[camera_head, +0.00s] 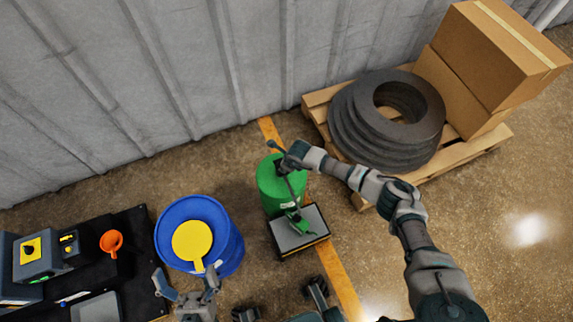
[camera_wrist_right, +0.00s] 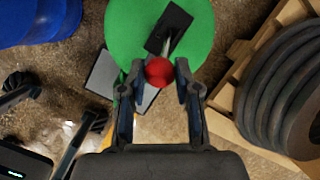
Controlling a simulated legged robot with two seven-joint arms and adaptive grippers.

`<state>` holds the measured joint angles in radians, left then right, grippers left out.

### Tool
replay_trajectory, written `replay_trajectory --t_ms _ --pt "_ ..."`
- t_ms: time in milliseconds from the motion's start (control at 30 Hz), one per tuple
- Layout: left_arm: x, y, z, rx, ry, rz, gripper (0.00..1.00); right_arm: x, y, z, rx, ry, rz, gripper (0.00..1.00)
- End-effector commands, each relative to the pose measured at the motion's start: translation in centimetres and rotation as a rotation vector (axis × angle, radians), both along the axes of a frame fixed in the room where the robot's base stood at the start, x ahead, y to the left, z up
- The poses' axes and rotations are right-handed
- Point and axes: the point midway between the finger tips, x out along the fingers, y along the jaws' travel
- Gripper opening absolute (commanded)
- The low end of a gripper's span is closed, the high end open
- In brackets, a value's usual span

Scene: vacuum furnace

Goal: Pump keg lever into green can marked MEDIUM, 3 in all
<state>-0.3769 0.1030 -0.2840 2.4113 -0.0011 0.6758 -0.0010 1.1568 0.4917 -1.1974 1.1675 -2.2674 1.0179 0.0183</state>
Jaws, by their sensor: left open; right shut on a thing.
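A green keg (camera_head: 270,190) stands on the floor near the wall, with a dark pump head (camera_wrist_right: 168,28) on top. My right gripper (camera_head: 285,163) is above the keg, shut on the red ball knob (camera_wrist_right: 158,71) of the lever, which shows between the fingers in the right wrist view. A small green can (camera_head: 297,221) sits on a grey-topped platform (camera_head: 312,233) in front of the keg; its marking is not readable, and the lever or spout partly covers it. My left gripper (camera_head: 187,279) is open and empty at the front of the blue drum.
The blue drum (camera_head: 229,250) with a yellow top piece (camera_head: 192,240) stands left of the keg. A pallet (camera_head: 480,144) with black rings (camera_head: 365,125) and cardboard boxes (camera_head: 490,55) is at right.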

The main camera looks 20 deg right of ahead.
Motion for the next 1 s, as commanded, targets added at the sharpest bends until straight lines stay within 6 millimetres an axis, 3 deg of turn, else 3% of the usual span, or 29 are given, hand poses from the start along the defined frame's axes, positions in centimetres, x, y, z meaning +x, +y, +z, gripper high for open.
replay_trajectory --t_ms 33,533,567,633,1000 --pt "0.1 -0.02 -0.14 0.002 0.008 -0.001 1.0 -0.94 0.2 -1.07 -0.002 0.024 0.004 0.0" --pt "0.53 -0.08 -0.44 0.008 0.024 -0.001 1.0 -1.15 0.38 -1.39 0.0 0.029 0.006 0.0" --pt "0.53 -0.08 -0.44 0.008 0.024 -0.001 1.0 -1.15 0.38 -1.4 -0.001 0.029 0.006 0.39" --pt "0.52 -0.08 -0.42 0.008 0.023 -0.001 1.0 -1.11 0.39 -1.36 0.0 0.027 0.006 0.57" --pt "0.21 -0.11 -0.26 0.005 0.023 -0.001 1.0 -0.73 0.16 -0.51 0.0 0.013 0.004 0.57"
